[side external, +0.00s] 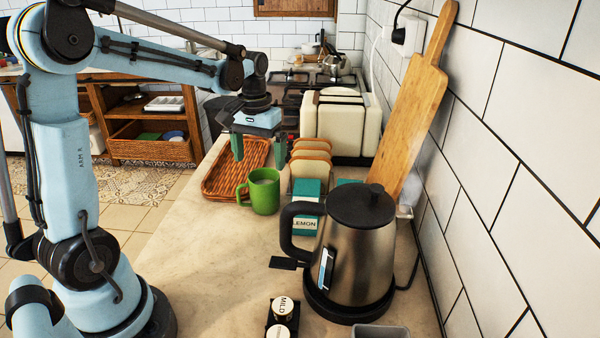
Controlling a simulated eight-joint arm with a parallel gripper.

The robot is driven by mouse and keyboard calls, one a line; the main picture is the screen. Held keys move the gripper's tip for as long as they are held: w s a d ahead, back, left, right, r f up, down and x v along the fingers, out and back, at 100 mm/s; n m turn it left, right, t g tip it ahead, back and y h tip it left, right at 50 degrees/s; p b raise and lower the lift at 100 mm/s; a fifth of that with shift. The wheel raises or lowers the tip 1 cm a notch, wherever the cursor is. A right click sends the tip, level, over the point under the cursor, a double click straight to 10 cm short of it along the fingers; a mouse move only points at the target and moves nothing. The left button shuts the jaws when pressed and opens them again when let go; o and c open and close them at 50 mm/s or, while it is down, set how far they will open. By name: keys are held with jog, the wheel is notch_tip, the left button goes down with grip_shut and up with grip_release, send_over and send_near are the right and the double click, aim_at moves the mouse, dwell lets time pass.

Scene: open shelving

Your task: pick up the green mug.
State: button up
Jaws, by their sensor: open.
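The green mug (264,192) stands upright on the stone counter, near the middle of the side external view. Its handle points left, toward the counter's left edge. My gripper (259,147) hangs above and behind the mug, with its green fingers pointing down. The left finger shows clearly; the right one shows partly beside the bread slices. The jaws are apart and nothing is seen between them. The mug looks apart from the fingers.
A wicker tray (222,176) lies just behind the mug. Bread slices (311,160) and a lemon tea box (306,212) stand to its right. A steel kettle (358,250) is in front, right. A toaster (338,122) and a leaning cutting board (409,125) stand behind.

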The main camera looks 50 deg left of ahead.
aim_at(264, 186)
jog(key=shift+w+d+f, duration=0.1)
jog(key=shift+w+f, duration=0.05)
jog(key=shift+f, duration=2.1)
jog(key=shift+w+d+f, duration=0.1)
jog(key=shift+f, duration=2.15)
jog(key=shift+c, duration=0.5)
jog(key=c, duration=1.2)
